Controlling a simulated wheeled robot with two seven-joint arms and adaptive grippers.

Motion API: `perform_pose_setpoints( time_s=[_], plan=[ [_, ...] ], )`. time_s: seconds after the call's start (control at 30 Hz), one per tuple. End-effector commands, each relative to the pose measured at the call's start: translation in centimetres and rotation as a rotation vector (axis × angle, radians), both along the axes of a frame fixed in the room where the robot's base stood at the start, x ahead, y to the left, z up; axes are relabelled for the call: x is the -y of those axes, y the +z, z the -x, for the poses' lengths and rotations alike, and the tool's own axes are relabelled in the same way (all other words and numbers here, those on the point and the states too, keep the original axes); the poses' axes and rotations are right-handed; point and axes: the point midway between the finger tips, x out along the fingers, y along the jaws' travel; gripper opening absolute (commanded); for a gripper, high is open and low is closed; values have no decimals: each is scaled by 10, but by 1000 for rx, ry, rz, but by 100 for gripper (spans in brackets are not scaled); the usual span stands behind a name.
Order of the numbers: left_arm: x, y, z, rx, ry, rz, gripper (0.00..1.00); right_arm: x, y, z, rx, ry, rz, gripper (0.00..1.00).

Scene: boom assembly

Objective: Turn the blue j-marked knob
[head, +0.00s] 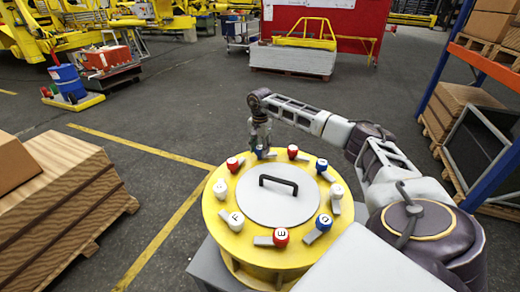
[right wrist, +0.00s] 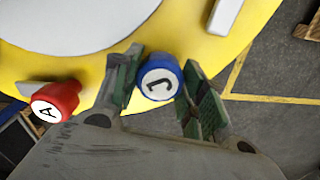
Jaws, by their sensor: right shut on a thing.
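The blue j-marked knob (right wrist: 158,78) sits on the yellow rim of a round drum (head: 215,205), on its far side in the head view. Its white cap with a dark J faces the right wrist camera, the letter turned over. My right gripper (head: 262,140) reaches down over this knob from above. In the right wrist view the two green-padded fingers (right wrist: 163,85) stand on either side of the knob, shut on it. In the head view the knob (head: 262,153) is mostly hidden by the gripper. My left gripper is not in view.
A red knob marked A (right wrist: 57,100) is close beside the gripper. Several more red, white and blue knobs ring the drum's grey lid (head: 260,208), which has a black handle (head: 278,181). Wooden crates (head: 60,200) stand at left and a shelf rack (head: 450,60) at right.

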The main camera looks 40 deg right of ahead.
Motion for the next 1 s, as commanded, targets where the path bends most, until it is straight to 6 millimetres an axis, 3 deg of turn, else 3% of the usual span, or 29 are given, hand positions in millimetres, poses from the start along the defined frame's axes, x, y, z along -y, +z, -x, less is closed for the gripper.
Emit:
perform_pose_setpoints(
  time_s=[0.4,0.93,0.97,1.0],
  plan=[
    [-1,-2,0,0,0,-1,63,0,1,-1,4,197,0,18],
    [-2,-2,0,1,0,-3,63,0,1,-1,3,227,0,18],
    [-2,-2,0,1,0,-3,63,0,1,-1,4,227,0,43],
    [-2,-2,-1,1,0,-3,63,0,1,-1,4,227,1,48]
  ],
)
